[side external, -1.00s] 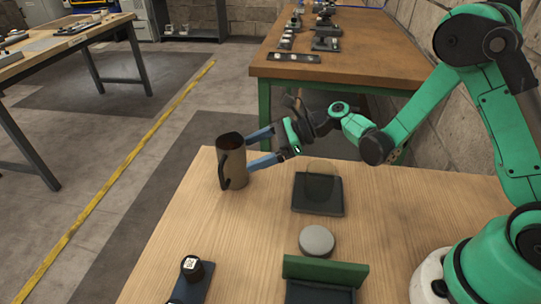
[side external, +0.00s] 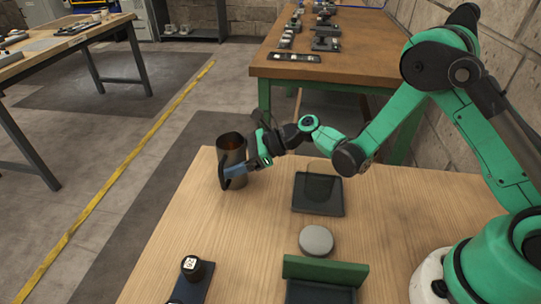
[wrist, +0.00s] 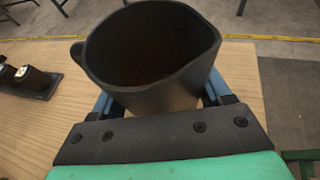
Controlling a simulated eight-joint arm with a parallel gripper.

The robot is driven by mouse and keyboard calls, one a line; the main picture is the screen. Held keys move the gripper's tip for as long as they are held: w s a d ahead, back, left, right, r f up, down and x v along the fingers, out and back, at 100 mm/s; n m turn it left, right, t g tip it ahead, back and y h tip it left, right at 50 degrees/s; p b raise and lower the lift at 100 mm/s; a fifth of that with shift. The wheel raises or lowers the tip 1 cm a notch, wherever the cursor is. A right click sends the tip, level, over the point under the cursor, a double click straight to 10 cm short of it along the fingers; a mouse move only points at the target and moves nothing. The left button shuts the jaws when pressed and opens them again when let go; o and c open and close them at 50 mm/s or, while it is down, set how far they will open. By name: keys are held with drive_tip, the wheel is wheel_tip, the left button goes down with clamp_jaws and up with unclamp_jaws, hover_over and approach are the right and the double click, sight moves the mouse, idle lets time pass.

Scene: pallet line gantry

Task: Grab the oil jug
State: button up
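The oil jug (side external: 231,150) is a dark metallic cylinder with a brownish inside. It stands upright near the far left edge of the wooden table. My gripper (side external: 237,171) is at table level at the jug, with its blue fingers beside the body. In the wrist view, the jug (wrist: 150,62) fills the top middle, with its handle at the left. The spread blue fingers of my gripper (wrist: 160,96) show on either side of it. The jug's rim and body hide the fingertips, so contact cannot be judged.
Another workbench (side external: 340,62) stands behind. The table around the jug is clear.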

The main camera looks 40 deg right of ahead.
clamp_jaws()
drive_tip(key=shift+r, duration=0.15)
